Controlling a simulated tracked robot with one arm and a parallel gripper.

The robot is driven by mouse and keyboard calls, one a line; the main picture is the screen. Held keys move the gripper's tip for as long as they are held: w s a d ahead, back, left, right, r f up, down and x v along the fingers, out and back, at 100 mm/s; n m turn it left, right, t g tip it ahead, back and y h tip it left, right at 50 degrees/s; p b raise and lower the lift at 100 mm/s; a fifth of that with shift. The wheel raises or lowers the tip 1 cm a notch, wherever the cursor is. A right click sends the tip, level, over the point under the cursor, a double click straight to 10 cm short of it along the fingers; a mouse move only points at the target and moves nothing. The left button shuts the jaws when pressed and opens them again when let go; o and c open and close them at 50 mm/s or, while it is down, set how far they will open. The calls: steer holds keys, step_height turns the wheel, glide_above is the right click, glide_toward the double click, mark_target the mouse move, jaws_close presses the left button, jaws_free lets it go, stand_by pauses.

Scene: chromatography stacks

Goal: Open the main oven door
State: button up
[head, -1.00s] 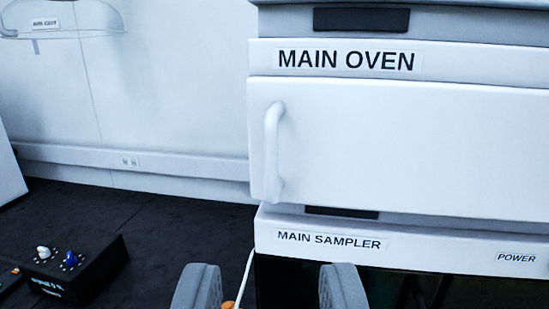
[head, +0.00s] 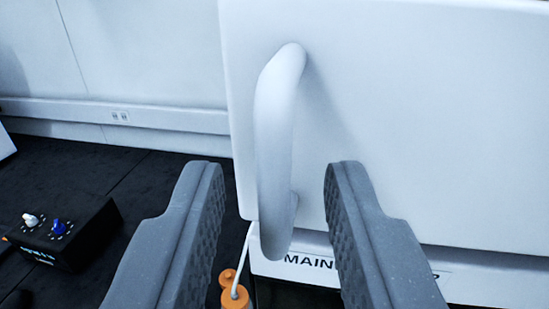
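The main oven door (head: 420,130) is a flat white panel filling the right side of the view, and it looks shut. Its white vertical handle (head: 274,150) stands out near the door's left edge. My gripper (head: 272,180) is open, with one grey ridged finger to the left of the handle and one to the right. The handle shows between the fingers with a gap on each side. I cannot tell how far the fingertips reach in depth around it. The MAIN OVEN label is out of view.
The main sampler's label (head: 305,261) shows below the door, partly hidden by my right finger. A black box with knobs (head: 65,235) sits on the dark bench (head: 120,170) at left. An orange bottle cap with a white tube (head: 235,296) is low between the fingers.

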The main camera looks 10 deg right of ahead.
steer(key=shift+w+r, duration=0.1)
steer(key=shift+w, duration=0.15)
jaws_close()
steer(key=shift+a, duration=0.15)
steer(key=shift+s+b, duration=0.1)
steer(key=shift+b, duration=0.2)
steer(key=shift+f+b, duration=0.2)
steer(key=shift+b, duration=0.15)
